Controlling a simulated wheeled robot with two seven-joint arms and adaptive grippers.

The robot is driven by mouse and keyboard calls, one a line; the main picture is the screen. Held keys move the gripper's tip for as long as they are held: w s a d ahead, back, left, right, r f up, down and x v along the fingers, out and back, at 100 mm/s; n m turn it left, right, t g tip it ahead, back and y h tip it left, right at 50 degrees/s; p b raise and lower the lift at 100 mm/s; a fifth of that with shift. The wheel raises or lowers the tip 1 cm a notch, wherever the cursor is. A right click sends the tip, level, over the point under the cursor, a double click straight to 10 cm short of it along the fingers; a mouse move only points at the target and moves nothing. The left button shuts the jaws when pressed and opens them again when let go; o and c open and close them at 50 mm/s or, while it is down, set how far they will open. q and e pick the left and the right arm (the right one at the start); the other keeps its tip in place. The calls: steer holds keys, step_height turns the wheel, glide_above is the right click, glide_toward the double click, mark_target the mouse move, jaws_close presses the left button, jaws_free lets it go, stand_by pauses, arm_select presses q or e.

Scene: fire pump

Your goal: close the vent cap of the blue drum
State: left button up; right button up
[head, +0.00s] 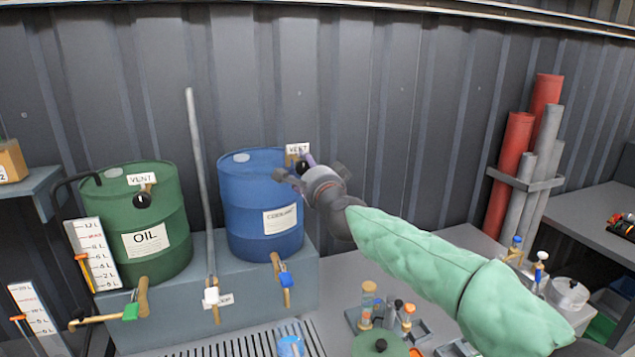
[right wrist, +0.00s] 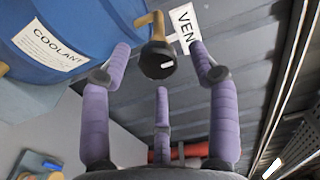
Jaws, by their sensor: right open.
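The blue drum (head: 255,215), labelled COOLANT, stands on the grey plinth at the back. Its VENT tag (head: 298,149) hangs at its upper right. The black vent cap (right wrist: 158,62), with a white mark on its face, sits on a brass pipe (right wrist: 157,27) in the right wrist view. My right gripper (head: 294,172) is at the drum's upper right side, partly hiding the vent in the head view. In the right wrist view its purple fingers (right wrist: 162,65) are open, spread to either side of the cap, with gaps visible. My left gripper is not in view.
A green OIL drum (head: 150,215) with its own black vent cap (head: 142,200) stands to the left. A grey upright pipe (head: 201,170) rises between the drums. The corrugated wall (head: 420,120) is close behind. Bottles (head: 368,303) and containers stand on the bench at lower right.

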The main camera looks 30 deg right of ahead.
steer(key=v, duration=0.9)
steer(key=shift+s, duration=0.25)
